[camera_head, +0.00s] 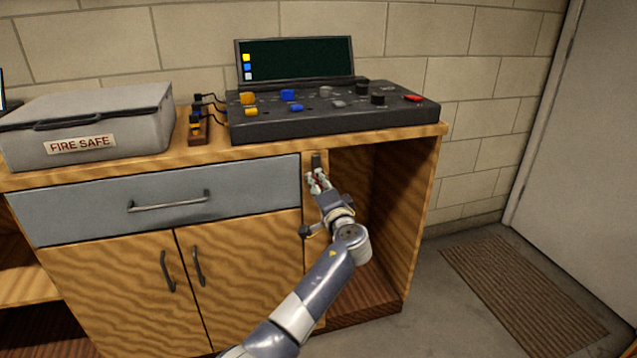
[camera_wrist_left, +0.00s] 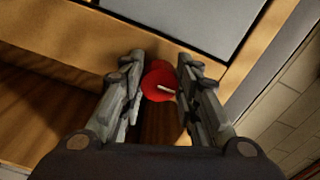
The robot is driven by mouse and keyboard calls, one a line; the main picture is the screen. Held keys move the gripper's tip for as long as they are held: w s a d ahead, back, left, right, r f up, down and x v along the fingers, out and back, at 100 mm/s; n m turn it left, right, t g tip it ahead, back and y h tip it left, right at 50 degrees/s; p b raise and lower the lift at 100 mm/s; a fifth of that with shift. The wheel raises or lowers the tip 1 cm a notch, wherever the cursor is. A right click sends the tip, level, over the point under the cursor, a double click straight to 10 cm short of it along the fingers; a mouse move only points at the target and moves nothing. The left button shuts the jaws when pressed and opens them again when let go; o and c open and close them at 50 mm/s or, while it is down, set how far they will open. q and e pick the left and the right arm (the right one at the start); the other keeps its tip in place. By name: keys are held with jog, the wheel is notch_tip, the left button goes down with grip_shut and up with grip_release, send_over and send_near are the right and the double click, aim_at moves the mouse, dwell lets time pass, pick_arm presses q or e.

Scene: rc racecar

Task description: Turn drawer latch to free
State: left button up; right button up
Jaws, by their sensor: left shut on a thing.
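The drawer latch, a red round knob (camera_wrist_left: 158,84) with a pale mark, sits between the two fingers of my left gripper in the left wrist view. In the head view my left gripper (camera_head: 318,181) is at the wooden post right of the grey drawer (camera_head: 90,211), below the bench top. It is shut on the knob, and the fingers hide most of it there. A small dark piece (camera_head: 316,160) shows on the post just above the fingers. The drawer, with its bar handle (camera_head: 168,202), looks closed. My right gripper is not in view.
A black control panel (camera_head: 330,122) with coloured knobs and a screen (camera_head: 296,60) stands on the bench above the gripper. A grey FIRE SAFE box (camera_head: 90,120) is at the left. Wooden cupboard doors (camera_head: 120,285) are below the drawer. An open bay (camera_head: 395,210) lies right of the post.

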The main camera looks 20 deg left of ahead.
pick_arm(q)
jog(key=shift+r, duration=0.1)
dwell(0.3)
jog(key=o, duration=1.1)
jog(key=shift+c, duration=0.2)
jog(key=shift+d, duration=0.1)
jog(key=v, duration=1.2)
